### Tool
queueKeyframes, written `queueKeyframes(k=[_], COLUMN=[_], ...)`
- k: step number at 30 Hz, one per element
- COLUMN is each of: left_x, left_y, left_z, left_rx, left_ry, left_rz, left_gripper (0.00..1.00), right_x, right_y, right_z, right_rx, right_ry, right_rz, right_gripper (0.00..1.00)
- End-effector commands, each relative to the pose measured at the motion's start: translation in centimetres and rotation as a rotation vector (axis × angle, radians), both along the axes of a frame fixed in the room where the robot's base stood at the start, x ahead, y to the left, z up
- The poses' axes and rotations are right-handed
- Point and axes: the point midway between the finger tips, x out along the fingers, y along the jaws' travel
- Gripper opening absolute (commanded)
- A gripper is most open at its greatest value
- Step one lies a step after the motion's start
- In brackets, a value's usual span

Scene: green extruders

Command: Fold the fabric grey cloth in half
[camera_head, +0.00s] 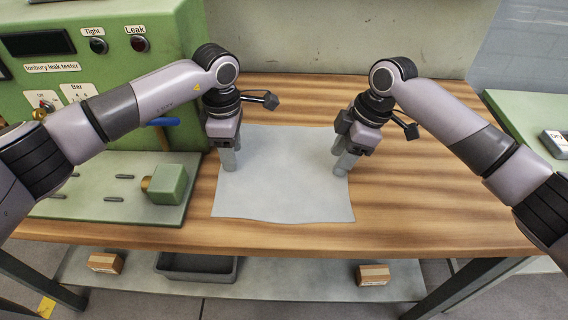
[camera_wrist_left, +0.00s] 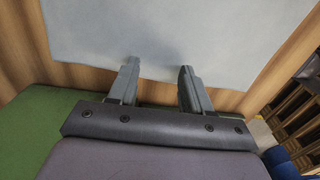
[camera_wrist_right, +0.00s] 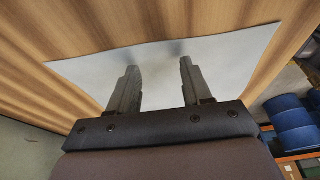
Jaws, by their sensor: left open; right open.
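The grey cloth (camera_head: 283,190) lies flat and spread out on the wooden table, with a slightly wavy front edge. My left gripper (camera_head: 229,165) points down over the cloth's left side; in the left wrist view its two fingers (camera_wrist_left: 158,75) are apart with the cloth (camera_wrist_left: 200,35) beneath and beyond them. My right gripper (camera_head: 343,168) points down over the cloth's right side; in the right wrist view its fingers (camera_wrist_right: 158,72) are apart over the cloth (camera_wrist_right: 225,60) near its edge. Nothing shows between either pair of fingers. Whether the fingertips touch the cloth I cannot tell.
A green leak tester (camera_head: 100,60) with a base plate and green block (camera_head: 168,184) stands left of the cloth. The wooden table (camera_head: 430,215) is clear to the right and in front. A lower shelf (camera_head: 300,278) holds a grey tray (camera_head: 197,267) and small boxes.

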Motion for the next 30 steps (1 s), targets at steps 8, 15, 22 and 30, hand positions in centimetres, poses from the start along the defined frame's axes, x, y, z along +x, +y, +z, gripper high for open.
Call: queueKeyframes(k=[8,15,22,30], left_x=[0.00,-0.01,-0.01,-0.03], left_y=[-0.04,-0.04,-0.04,-0.03], left_z=[-0.83,-1.08,-1.14,-1.23], left_rx=[-0.001,-0.001,-0.001,-0.001], left_ry=[-0.001,0.000,0.000,0.001], left_rz=[0.000,0.000,0.000,0.000], left_gripper=[0.49,0.49,0.49,0.33], right_x=[-0.01,-0.02,-0.03,-0.05], right_y=[0.02,0.03,0.03,0.03], right_z=[-0.85,-1.09,-1.02,-1.11], right_rx=[0.000,0.001,0.000,0.000], right_ry=[0.000,0.000,0.000,0.001], right_rz=[0.000,0.000,0.000,0.000], right_gripper=[0.49,0.49,0.49,0.33])
